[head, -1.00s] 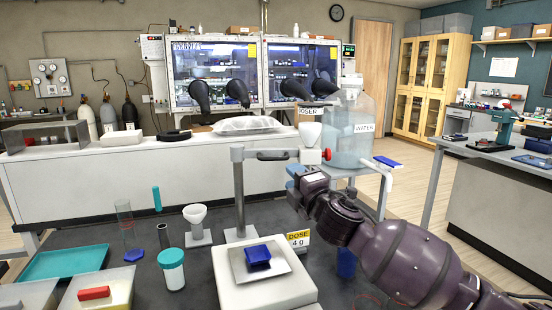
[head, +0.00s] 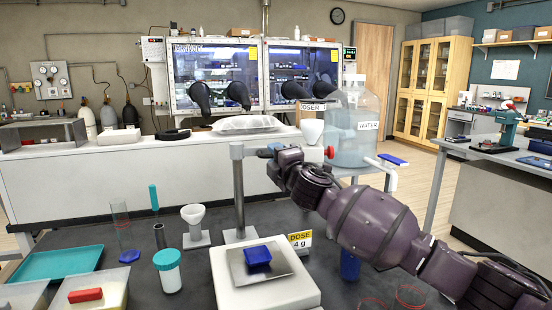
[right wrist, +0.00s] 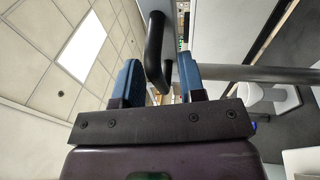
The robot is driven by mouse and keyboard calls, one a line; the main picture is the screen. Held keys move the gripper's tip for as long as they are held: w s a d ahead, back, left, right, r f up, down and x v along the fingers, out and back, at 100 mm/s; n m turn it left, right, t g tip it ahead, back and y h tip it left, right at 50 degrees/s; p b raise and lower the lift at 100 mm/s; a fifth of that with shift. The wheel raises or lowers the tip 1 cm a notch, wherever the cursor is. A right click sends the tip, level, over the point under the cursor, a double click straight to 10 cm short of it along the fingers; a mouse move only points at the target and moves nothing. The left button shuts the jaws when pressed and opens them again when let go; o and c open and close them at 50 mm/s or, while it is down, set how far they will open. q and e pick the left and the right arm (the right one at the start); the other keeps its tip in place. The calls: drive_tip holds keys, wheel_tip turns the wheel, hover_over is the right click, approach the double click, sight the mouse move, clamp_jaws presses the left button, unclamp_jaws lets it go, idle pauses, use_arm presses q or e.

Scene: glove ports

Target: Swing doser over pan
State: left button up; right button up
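The doser (head: 312,130) is a white hopper under a DOSER sign, on a grey swing arm from an upright post (head: 238,190). It hangs behind and to the right of the pan. The pan (head: 241,272) is a square metal plate on a white balance (head: 270,297), with a blue block (head: 258,256) on it. My right gripper (head: 272,150) is at the swing arm, between post and hopper. In the right wrist view its blue fingers (right wrist: 157,72) are apart, with the doser's black handle (right wrist: 155,45) between them, gaps on both sides. My left gripper is out of view.
A yellow "DOSE 4 g" sign (head: 300,241) stands behind the balance. A white funnel on a stand (head: 194,222), a teal-lidded jar (head: 168,272) and a teal tray (head: 55,263) are on the left. A WATER jug (head: 355,135) stands behind the doser.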

clamp_jaws()
drive_tip(key=shift+s, duration=0.1)
idle(0.4)
